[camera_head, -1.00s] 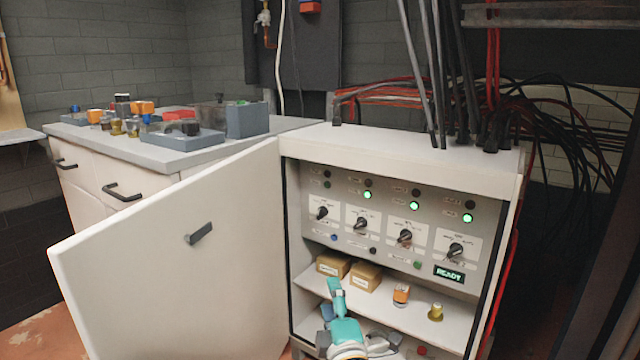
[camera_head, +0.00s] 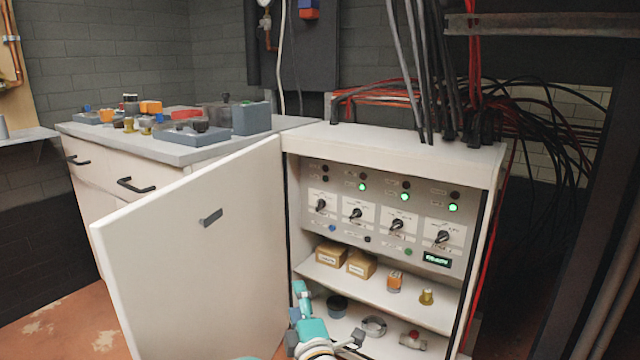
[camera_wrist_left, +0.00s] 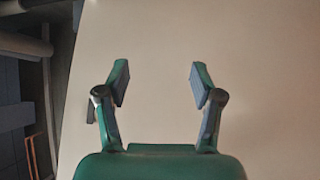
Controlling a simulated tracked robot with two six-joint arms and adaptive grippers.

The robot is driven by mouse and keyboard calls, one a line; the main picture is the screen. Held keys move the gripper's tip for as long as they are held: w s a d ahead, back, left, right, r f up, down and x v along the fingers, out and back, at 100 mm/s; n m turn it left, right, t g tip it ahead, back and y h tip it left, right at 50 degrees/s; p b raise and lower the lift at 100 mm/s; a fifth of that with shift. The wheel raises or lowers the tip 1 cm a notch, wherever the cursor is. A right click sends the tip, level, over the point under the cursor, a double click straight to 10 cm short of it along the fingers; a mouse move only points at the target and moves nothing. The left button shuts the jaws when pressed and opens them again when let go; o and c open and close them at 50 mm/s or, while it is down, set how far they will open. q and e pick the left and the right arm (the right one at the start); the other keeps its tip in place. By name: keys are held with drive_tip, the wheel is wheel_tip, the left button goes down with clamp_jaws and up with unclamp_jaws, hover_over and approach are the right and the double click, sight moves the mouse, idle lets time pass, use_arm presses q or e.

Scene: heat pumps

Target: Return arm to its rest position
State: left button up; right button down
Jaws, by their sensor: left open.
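My left arm, with teal and dark parts, shows at the bottom centre of the head view, in front of the open cabinet's lower opening. Its left gripper (camera_head: 308,322) is small there and its fingers are hard to make out. In the left wrist view the left gripper (camera_wrist_left: 160,84) is open, its two fingers wide apart with nothing between them. A plain pale surface fills the view beyond the fingers. My right gripper is not in view.
The white cabinet (camera_head: 400,146) has its door (camera_head: 190,265) swung open to the left. Its shelf (camera_head: 365,283) holds small boxes and parts; more lie below. A control panel (camera_head: 375,243) shows green lights. A grey-topped counter (camera_head: 290,126) with trays stands behind left.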

use_arm(q)
drive_tip(key=s+a+f+m+g+p, duration=0.3)
drive_tip(key=a+f+g, duration=0.1)
drive_tip(key=a+f, duration=1.2)
drive_tip(key=s+a+f+m+g+h, duration=0.1)
drive_tip(key=s+f+m+g+h, duration=0.2)
drive_tip(key=s+f, duration=0.4)
drive_tip(key=s+d+f+m+g+h, duration=0.2)
drive_tip(key=s+d+f+m+g, duration=0.15)
drive_tip(key=s, duration=0.55)
drive_tip(key=s+d+f+m+g+h+p, duration=0.1)
drive_tip(key=s+d+f+m+g+h, duration=0.2)
drive_tip(key=s, duration=0.5)
drive_tip(key=s+d+f+m+g+h, duration=0.1)
drive_tip(key=s+d+f+m+g, duration=0.3)
drive_tip(key=s, duration=0.5)
wheel_tip(320, 180, up, 39)
drive_tip(key=a+m+p, duration=0.1)
drive_tip(key=p, duration=3.7)
drive_tip(key=shift+s+a+r, duration=0.15)
drive_tip(key=c, duration=0.5)
drive_tip(key=shift+a, duration=0.1)
